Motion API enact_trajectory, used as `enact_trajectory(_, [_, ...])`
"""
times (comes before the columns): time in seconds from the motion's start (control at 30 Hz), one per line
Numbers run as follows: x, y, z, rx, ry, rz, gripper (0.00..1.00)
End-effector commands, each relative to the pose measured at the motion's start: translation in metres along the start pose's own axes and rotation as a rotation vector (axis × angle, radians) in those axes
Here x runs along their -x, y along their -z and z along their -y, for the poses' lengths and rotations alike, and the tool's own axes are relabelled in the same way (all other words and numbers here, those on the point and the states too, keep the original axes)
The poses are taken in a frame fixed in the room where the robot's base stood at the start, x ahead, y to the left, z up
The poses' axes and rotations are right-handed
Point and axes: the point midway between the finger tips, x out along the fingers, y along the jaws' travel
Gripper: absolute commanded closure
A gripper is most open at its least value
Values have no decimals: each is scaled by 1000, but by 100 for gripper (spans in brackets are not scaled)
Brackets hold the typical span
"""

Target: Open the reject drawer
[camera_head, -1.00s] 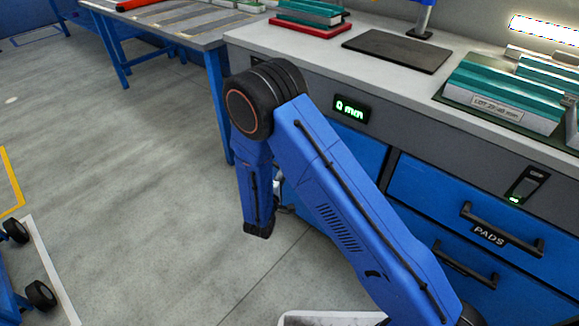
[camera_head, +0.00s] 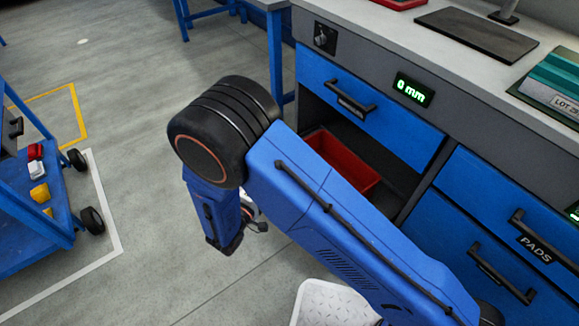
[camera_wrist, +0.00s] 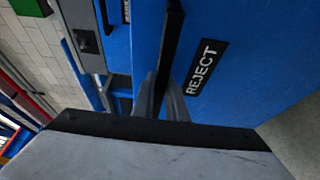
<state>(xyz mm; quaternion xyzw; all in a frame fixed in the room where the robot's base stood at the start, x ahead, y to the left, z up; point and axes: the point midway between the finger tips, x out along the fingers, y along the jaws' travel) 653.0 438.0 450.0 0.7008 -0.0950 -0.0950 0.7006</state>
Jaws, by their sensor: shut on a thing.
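The reject drawer (camera_wrist: 235,75) shows in the wrist view as a blue front with a black REJECT label (camera_wrist: 207,67). Its dark bar handle (camera_wrist: 172,40) runs between the fingers of my gripper (camera_wrist: 160,98), which is shut on it. In the head view, an open space below the upper blue drawer shows a red bin (camera_head: 343,163) in a dark interior, so a drawer there stands pulled out. Its front is hidden behind my blue arm. My gripper (camera_head: 250,213) shows only in part there, low beside the arm.
The upper drawer (camera_head: 375,112) above the opening is shut. The PADS drawer (camera_head: 520,225) is shut at right. A blue cart (camera_head: 40,200) stands at left. The floor (camera_head: 130,140) between is clear.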

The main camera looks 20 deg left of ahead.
Motion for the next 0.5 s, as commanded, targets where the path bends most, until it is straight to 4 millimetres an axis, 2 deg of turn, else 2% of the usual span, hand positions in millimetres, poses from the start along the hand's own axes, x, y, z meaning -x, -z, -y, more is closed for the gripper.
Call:
enact_trajectory(0.03, [12, 5, 1, 0, 1, -4, 100])
enact_trajectory(0.2, [41, 17, 1, 0, 1, -2, 100])
enact_trajectory(0.5, [66, 27, 1, 1, 1, -1, 100])
